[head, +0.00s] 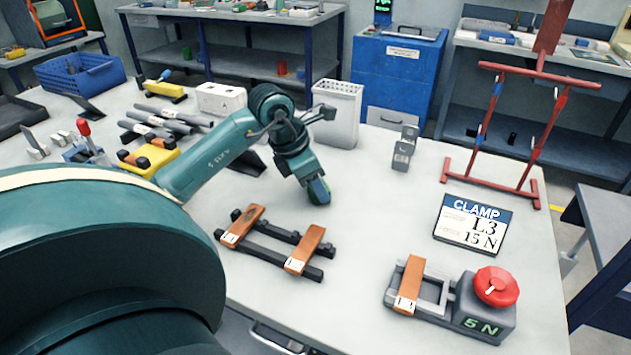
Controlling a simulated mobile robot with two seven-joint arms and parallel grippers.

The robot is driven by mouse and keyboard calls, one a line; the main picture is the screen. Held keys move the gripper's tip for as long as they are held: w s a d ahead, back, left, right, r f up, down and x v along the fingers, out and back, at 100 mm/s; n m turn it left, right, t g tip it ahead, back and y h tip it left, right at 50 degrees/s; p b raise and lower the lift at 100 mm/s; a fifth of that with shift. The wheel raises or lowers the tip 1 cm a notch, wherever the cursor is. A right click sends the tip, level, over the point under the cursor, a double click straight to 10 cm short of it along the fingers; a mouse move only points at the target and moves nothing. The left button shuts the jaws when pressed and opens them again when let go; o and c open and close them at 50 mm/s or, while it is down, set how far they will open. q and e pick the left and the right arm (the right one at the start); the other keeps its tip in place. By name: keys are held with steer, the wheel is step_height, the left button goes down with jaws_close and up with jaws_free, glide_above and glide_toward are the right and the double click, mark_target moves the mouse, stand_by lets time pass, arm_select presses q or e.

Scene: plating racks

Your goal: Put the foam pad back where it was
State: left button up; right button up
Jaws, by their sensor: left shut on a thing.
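My left gripper (312,188) points down over the middle of the table, behind the black rails. It is shut on a small dark piece at its fingertips. The piece is mostly hidden by the fingers; it may be the foam pad, but I cannot make out its shape. I see no other clear foam pad. Two orange-brown strips with white labels, a left one (242,226) and a right one (305,250), lie across two black rails (263,255). A third strip (409,286) lies on the grey clamp fixture (436,290). My right gripper is not in view.
The clamp fixture carries a red knob (496,286) and a "5 N" display. A CLAMP L3 15 N sign (472,224) lies behind it. A red rack (495,180), grey metal block (405,148) and white bin (336,112) stand farther back.

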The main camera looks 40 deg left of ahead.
arm_select(q)
steer(key=shift+f, duration=0.2)
steer(key=o, duration=1)
steer(key=shift+c, duration=0.2)
steer(key=shift+r, duration=0.1)
steer(key=shift+s+a+r, duration=0.1)
steer(key=shift+r, duration=0.35)
steer(key=v, duration=1.1)
steer(key=shift+s+r, duration=0.15)
